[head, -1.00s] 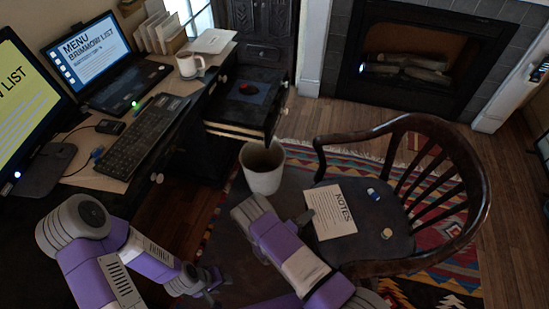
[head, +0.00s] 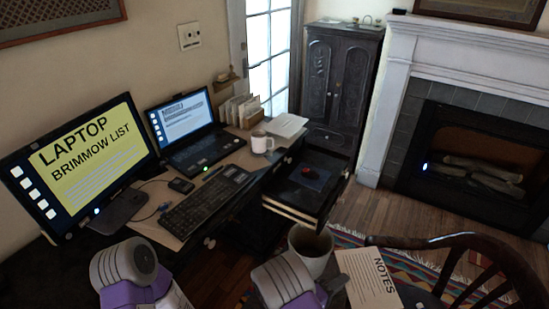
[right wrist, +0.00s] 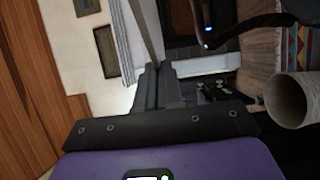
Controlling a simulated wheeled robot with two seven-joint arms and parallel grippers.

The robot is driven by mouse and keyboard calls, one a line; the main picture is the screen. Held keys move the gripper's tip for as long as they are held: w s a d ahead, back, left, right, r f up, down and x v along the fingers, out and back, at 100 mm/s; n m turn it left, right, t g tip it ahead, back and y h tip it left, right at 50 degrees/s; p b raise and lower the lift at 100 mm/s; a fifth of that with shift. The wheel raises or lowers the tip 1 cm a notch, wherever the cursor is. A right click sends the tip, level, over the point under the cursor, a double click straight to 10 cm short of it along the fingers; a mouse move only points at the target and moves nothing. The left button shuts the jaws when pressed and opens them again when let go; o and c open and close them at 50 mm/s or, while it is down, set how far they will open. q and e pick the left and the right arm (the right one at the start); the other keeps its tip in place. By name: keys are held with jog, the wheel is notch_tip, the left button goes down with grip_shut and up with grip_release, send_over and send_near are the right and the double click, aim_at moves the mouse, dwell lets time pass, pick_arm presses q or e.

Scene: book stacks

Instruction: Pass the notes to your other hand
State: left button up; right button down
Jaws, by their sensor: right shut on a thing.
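The notes (head: 366,279) are a cream sheet headed "NOTES", at the bottom right of the head view, with the lower part cut off by the frame. My right gripper (head: 328,289) is at the left edge of the sheet, shut on it; the arm partly hides the fingers. In the right wrist view the dark fingers (right wrist: 150,82) are close together, and a thin strip that looks like the notes (right wrist: 147,35) seen edge-on runs out from them. My left arm shows at the bottom left of the head view, but its gripper is out of the picture.
A wooden chair (head: 480,243) stands behind the notes at the right. A pale bin (head: 312,255) is just beyond my right arm. The desk holds a monitor (head: 80,160), laptop (head: 190,145), keyboard (head: 206,203) and mug (head: 262,142). An open drawer (head: 303,187) juts out.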

pick_arm(q)
jog(key=shift+f+b, duration=0.4)
jog(key=shift+f, duration=0.2)
jog(key=shift+c, duration=0.6)
pick_arm(e)
jog(key=a+r+n+t+y, duration=0.7)
jog(key=a+r+y, duration=0.3)
jog(key=a, duration=0.5)
jog(key=shift+r+n+t+y, duration=0.15)
jog(key=shift+n+t+y, duration=0.15)
jog(key=shift+n+y, duration=0.45)
pick_arm(q)
jog(key=w+d+r+t+h, duration=0.1)
jog(key=w+r+h, duration=0.6)
jog(key=w+r, duration=0.5)
jog(key=w+d+r+t+h, duration=0.2)
jog(key=w+r+h, duration=0.6)
jog(key=r, duration=0.7)
jog(key=w+d+y, duration=0.1)
jog(key=w+d, duration=0.2)
jog(key=d, duration=0.8)
jog(key=shift+f+m, duration=0.15)
jog(key=shift+m, duration=0.15)
pick_arm(e)
jog(key=shift+s+a, duration=0.1)
pick_arm(q)
jog(key=shift+d, duration=0.15)
jog(key=shift+c, duration=0.4)
pick_arm(e)
jog(key=shift+a, duration=0.1)
